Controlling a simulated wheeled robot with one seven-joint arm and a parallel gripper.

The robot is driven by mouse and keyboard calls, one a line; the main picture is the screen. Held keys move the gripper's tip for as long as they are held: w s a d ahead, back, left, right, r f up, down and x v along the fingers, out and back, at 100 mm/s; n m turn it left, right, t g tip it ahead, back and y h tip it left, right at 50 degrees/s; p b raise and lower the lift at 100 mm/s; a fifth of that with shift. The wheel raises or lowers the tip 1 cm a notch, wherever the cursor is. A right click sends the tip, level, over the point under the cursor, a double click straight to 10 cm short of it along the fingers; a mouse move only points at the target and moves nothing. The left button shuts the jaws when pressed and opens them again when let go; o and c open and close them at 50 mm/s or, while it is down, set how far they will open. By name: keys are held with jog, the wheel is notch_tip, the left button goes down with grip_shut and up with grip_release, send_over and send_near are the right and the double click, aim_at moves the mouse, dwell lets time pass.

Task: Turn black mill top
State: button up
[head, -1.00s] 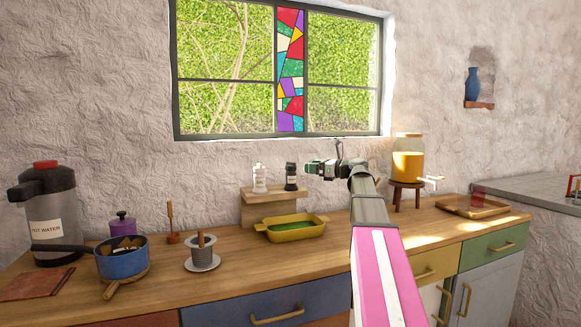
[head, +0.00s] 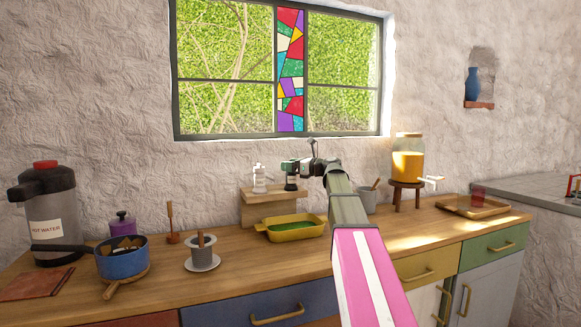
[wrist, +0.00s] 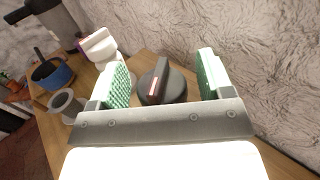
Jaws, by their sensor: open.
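The black mill (head: 291,183) stands upright on a small wooden riser (head: 262,205) against the wall. In the wrist view its dark top (wrist: 163,85), with a raised bar and a red-and-white mark, lies between my two green finger pads. My gripper (head: 290,165) is open at the height of the mill's top, one finger on each side, with gaps visible. A white mill (head: 259,178) stands beside it on the left; its pale top (wrist: 98,45) shows left of my fingers in the wrist view.
A yellow dish (head: 292,232) with green contents sits in front of the riser. A grey mug (head: 367,200) and an orange drink dispenser (head: 407,165) stand to the right. A blue pot (head: 122,262) and grey cup (head: 202,258) are on the left. The wall is close behind.

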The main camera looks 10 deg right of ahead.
jog(key=c, duration=0.9)
jog(key=shift+c, duration=0.2)
jog(key=shift+s+m+t+h, duration=0.1)
jog(key=shift+m+t+h, duration=0.3)
jog(key=shift+t, duration=0.1)
jog(key=m+t+h, duration=0.2)
jog(key=t+h, duration=0.1)
jog(key=shift+s+m, duration=0.1)
jog(key=shift+m, duration=0.2)
jog(key=shift+w+m+t+h, duration=0.1)
jog(key=shift+m+t+h, duration=0.85)
jog(key=shift+h, duration=0.45)
jog(key=shift+w+m+t+h, duration=0.1)
jog(key=shift+m+t+h, duration=0.55)
jog(key=shift+m+h, duration=0.65)
jog(key=shift+d+h, duration=0.1)
jog(key=shift+h, duration=0.3)
jog(key=o, duration=0.9)
jog(key=shift+o, duration=0.2)
